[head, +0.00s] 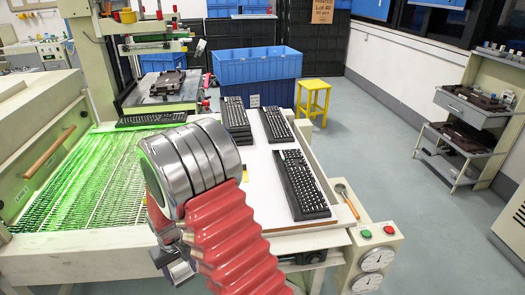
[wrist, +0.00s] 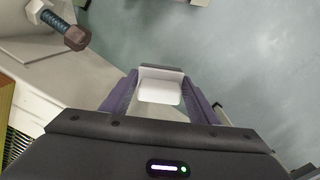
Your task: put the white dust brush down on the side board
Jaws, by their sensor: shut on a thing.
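In the wrist view, my gripper (wrist: 160,92) has its two purple fingers on either side of a white block-like thing, which I take to be the white dust brush (wrist: 160,90). It is held over grey-green floor in that view, with a pale machine edge to the left. In the head view my own red and silver arm fills the middle, and neither the gripper nor the brush can be seen there. I cannot tell for sure which surface is the side board; a white board (head: 262,190) beside the green-lit conveyor carries keyboards.
A black keyboard (head: 300,184) lies along the white board's right side, with another (head: 275,125) behind it and a stack (head: 235,118) to its left. A wooden-handled tool (head: 347,200) lies at the right edge. A brown-ended bolt (wrist: 75,38) shows in the wrist view.

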